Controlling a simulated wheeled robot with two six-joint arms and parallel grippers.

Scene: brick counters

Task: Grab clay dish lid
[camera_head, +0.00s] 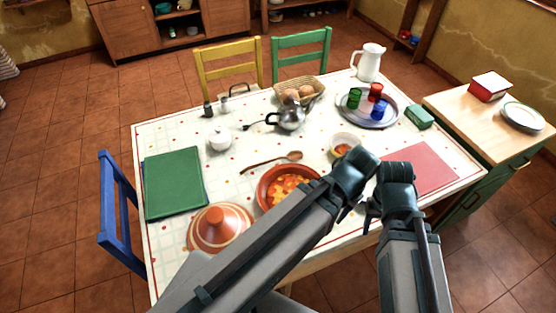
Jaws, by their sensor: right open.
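The clay dish lid (219,228), a conical orange-brown lid with pale bands, sits on the table near its front left edge. The round clay dish (262,190) stands to its right, uncovered, with orange and yellow food inside. My right gripper (371,210) is open over the table's front right part, well to the right of the lid. My left arm crosses the front of the table, and its gripper (345,212) is mostly hidden behind the arm, also right of the lid and apart from it.
A wooden spoon (272,162) lies behind the dish. A teapot (290,116), sugar bowl (220,138), bread basket (300,92) and tray (369,119) stand farther back. A blue chair (118,210) is at left.

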